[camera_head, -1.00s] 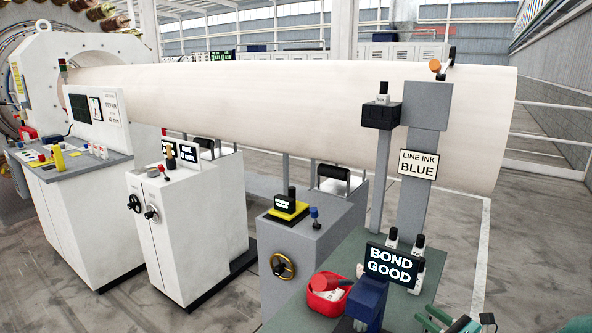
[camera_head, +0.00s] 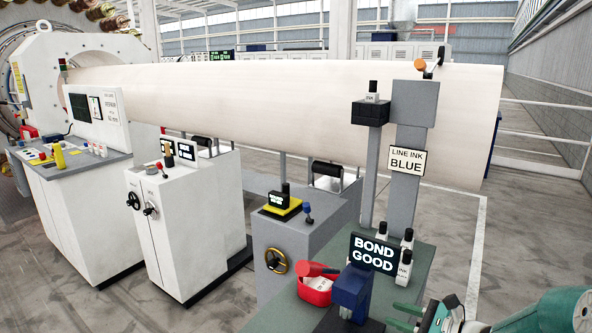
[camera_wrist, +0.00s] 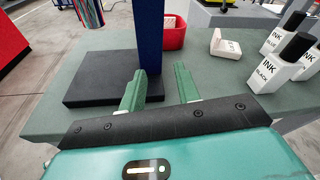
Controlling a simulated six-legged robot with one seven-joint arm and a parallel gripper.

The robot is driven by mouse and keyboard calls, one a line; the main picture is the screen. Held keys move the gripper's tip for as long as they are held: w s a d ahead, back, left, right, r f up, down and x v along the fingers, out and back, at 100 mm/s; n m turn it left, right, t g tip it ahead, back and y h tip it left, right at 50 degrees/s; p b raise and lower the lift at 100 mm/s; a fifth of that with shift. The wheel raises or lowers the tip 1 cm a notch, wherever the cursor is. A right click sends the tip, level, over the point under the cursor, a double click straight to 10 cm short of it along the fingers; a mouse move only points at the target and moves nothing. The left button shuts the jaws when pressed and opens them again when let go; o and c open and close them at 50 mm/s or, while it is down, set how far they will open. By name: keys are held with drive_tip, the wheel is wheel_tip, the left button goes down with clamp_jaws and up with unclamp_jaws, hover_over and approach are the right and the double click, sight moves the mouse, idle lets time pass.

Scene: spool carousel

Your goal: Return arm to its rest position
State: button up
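My gripper (camera_wrist: 160,84) shows in the wrist view with its two green fingers apart and nothing between them. It is over the green bench top (camera_wrist: 60,122), by the dark base plate (camera_wrist: 90,82) of a blue post (camera_wrist: 149,32). In the head view, part of my green arm and gripper (camera_head: 405,314) shows at the bottom right, to the right of the blue post (camera_head: 351,290). The rest of the arm is cut off by the frame.
A red bin (camera_head: 315,290) and a "BOND GOOD" display (camera_head: 375,253) stand on the bench. White ink bottles (camera_wrist: 275,70) stand on its right, with a white block (camera_wrist: 225,45) nearby. A long pale pipe (camera_head: 270,105) spans behind. Open floor (camera_head: 530,240) lies to the right.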

drive_tip(key=s+a+r+n+g, duration=0.1)
drive_tip(key=a+n, duration=0.1)
drive_tip(key=s+a+r+n+g, duration=0.1)
drive_tip(key=s+a+n+g, duration=0.1)
drive_tip(key=a, duration=0.1)
drive_tip(key=s+a+r+n+g, duration=0.1)
drive_tip(key=s+a+n, duration=0.1)
drive_tip(key=shift+a+h, duration=0.2)
drive_tip(key=shift+h, duration=0.1)
drive_tip(key=s+a+r+n+h, duration=0.1)
drive_tip(key=s+r+n+h, duration=0.3)
drive_tip(key=s+n, duration=0.4)
drive_tip(key=s+a+r+n+h, duration=0.1)
drive_tip(key=s+r+n+h, duration=0.4)
drive_tip(key=s+n+h, duration=0.2)
drive_tip(key=s+n, duration=0.2)
drive_tip(key=s, duration=0.2)
drive_tip(key=shift+a+r+g, duration=0.15)
drive_tip(key=shift+r+g, duration=0.15)
drive_tip(key=shift+g, duration=0.1)
